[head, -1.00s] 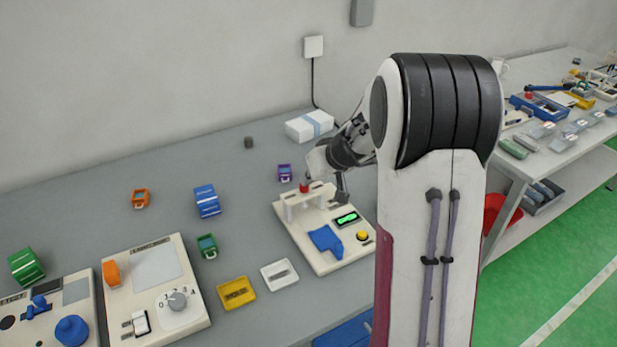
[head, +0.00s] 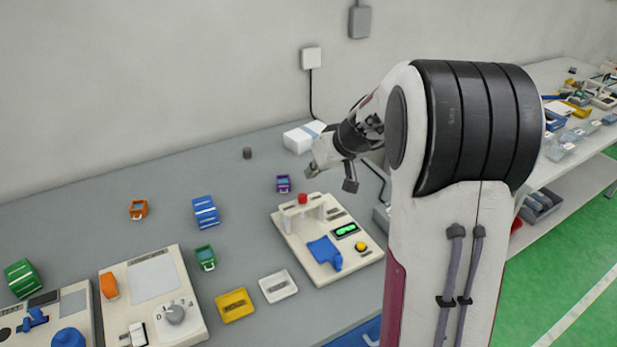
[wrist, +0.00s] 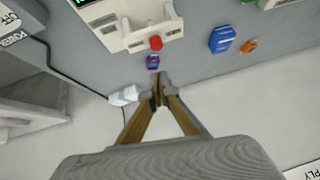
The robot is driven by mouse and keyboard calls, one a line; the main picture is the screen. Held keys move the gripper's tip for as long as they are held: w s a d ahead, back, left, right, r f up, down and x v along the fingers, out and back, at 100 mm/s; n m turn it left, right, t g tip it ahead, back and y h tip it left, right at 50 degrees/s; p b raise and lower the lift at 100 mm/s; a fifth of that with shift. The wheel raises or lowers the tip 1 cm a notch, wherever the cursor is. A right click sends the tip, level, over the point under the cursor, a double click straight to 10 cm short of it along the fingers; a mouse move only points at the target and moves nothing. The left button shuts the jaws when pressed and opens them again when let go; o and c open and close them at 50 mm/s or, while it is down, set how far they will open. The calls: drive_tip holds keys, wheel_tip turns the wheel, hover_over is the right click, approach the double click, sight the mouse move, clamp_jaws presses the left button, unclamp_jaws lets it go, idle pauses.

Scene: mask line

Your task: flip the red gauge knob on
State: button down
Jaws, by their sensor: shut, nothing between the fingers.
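The red knob (head: 303,198) sits on top of a small white bridge on a cream panel (head: 324,275). The panel also has a lit green display (head: 346,230), a yellow button (head: 361,246) and a blue lever (head: 324,252). My gripper (head: 331,178) is above and behind the panel, apart from the knob. In the wrist view the fingers (wrist: 160,95) meet, shut and empty, and the red knob (wrist: 156,43) shows beyond their tips. The knob's exact setting is too small to tell.
A purple item (head: 283,183) and a white box (head: 304,136) lie behind the panel. Blue (head: 206,211), green (head: 206,257) and orange (head: 138,209) items lie left, with a yellow tray (head: 235,305) and white tray (head: 278,286) in front. Another panel (head: 185,270) stands further left.

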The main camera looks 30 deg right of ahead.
drive_tip(key=v, duration=0.6)
drive_tip(key=shift+s+r, duration=0.15)
drive_tip(key=shift+r, duration=0.1)
idle(0.6)
drive_tip(key=s+a, duration=0.6)
drive_tip(key=s, duration=0.4)
drive_tip(key=s+a+g, duration=0.1)
drive_tip(key=s+a, duration=0.6)
drive_tip(key=s, duration=0.2)
drive_tip(key=s+a+g+h, duration=0.1)
drive_tip(key=s+a, duration=0.6)
drive_tip(key=s, duration=0.3)
drive_tip(key=shift+s+r+n, duration=0.2)
drive_tip(key=shift+s+n, duration=0.1)
drive_tip(key=shift+s, duration=0.05)
idle(2.4)
